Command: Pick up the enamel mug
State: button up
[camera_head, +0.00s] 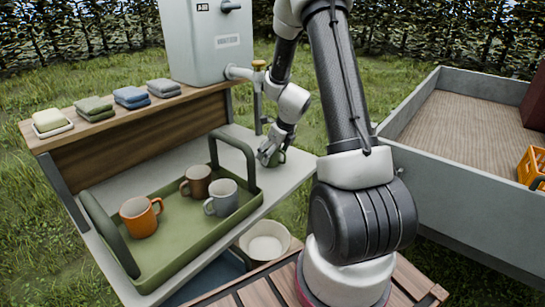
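My gripper (269,156) is low over the pale counter, just beyond the tray's right end. It is at a small dark green mug (279,158), which it partly hides. The fingers are too small to tell whether they are open or shut on it. A green tray (178,262) with two tall handles holds an orange mug (139,218), a brown mug (197,181) and a grey-blue mug (222,198), all upright. I cannot tell by looks which mug is the enamel one.
Folded cloths (131,97) and a soap-like block (48,121) lie on the wooden shelf. A pale bowl (264,245) sits below. A grey cart bed (465,205) holds an orange crate (531,168).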

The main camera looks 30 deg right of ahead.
jog(key=c, duration=1.3)
jog(key=shift+r, duration=0.15)
